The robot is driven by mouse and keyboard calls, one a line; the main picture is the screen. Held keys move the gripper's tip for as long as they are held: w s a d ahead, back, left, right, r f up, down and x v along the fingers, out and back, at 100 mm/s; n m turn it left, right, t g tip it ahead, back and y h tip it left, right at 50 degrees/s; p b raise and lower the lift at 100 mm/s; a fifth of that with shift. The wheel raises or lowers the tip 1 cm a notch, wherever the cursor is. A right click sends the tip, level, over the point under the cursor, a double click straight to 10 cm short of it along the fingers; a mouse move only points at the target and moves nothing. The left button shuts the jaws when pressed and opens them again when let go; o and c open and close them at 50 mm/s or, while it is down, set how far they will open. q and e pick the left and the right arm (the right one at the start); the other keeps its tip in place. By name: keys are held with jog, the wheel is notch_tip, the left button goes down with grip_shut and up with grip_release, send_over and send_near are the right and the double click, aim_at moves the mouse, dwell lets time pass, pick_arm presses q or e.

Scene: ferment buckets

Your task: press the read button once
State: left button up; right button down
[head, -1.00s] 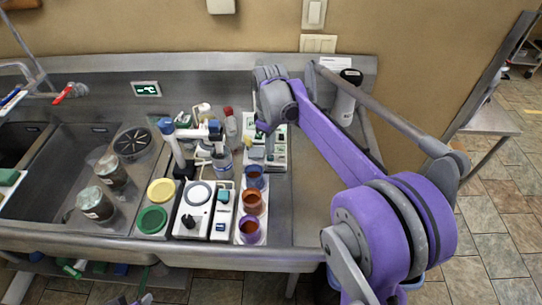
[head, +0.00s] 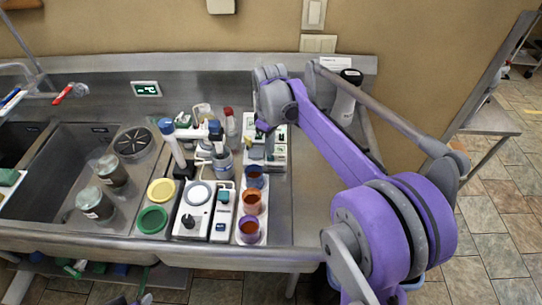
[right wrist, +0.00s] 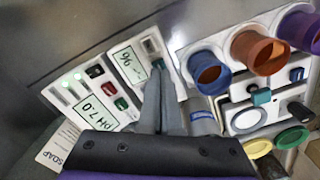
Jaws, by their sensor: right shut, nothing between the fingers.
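My right gripper (head: 268,150) is shut and empty, pointing down over the white instruments at the back of the counter. In the right wrist view its fingertips (right wrist: 160,72) are at a small green button (right wrist: 158,63) on a white meter (right wrist: 130,58) whose display reads like 96. I cannot tell whether they touch it. Beside it is a second white meter (right wrist: 85,100) with a pH 7.0 display and black, red and green buttons (right wrist: 121,104). No button label is legible, so I cannot tell which is the read button. My left gripper is not in view.
Bare counter (head: 310,200) lies to the right.

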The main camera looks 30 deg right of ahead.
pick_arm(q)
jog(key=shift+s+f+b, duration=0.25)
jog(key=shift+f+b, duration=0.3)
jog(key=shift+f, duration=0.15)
pick_arm(e)
jog(key=shift+f, duration=1.05)
jog(key=shift+r, duration=0.1)
jog(key=shift+r+p, duration=1.65)
jog(key=shift+r, duration=1.3)
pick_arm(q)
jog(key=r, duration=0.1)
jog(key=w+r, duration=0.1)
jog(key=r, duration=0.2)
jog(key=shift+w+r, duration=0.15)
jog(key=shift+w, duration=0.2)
